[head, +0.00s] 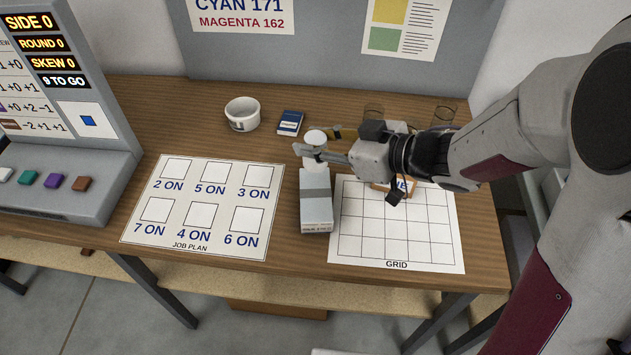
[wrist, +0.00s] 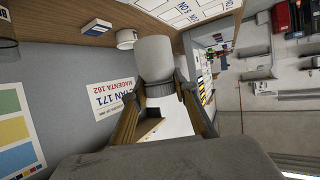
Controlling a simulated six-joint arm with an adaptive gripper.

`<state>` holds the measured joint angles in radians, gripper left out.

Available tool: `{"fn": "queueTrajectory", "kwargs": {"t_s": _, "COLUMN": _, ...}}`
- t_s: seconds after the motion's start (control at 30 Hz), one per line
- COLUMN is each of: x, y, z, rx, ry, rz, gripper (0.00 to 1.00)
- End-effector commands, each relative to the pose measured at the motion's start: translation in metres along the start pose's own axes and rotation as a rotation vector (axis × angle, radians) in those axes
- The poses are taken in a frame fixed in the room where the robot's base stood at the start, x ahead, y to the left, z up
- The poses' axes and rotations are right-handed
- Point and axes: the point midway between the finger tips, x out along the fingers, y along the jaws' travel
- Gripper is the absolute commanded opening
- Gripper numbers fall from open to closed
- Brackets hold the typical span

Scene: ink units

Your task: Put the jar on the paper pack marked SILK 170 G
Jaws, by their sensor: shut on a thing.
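A white jar (head: 315,137) is held between the fingers of my gripper (head: 318,153), which is shut on it. In the wrist view the pale jar (wrist: 153,56) sits between the two fingertips (wrist: 160,90). The jar is at the far end of the pack in the head view. Whether it is above the pack or behind it, and whether it touches, I cannot tell.
A white round dish (head: 242,114) and a blue box (head: 290,122) stand at the back. The job plan sheet (head: 194,243) lies left of the pack, the grid sheet (head: 397,255) right. A console (head: 60,185) fills the left side. My arm hides part of the back right.

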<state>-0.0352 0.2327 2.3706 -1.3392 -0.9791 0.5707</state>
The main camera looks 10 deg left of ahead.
Motion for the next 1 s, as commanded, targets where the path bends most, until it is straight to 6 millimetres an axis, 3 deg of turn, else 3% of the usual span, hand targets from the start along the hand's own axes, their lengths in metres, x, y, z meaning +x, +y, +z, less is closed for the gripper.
{"fn": "queueTrajectory", "kwargs": {"t_s": 0.5, "x": 0.019, "y": 0.0, "z": 0.045, "rx": 0.002, "ry": -0.001, "rz": 0.0, "gripper": 0.04}}
{"fn": "queueTrajectory", "kwargs": {"t_s": 1.0, "x": 0.021, "y": 0.0, "z": 0.05, "rx": 0.0, "ry": 0.0, "rz": 0.0, "gripper": 0.04}}
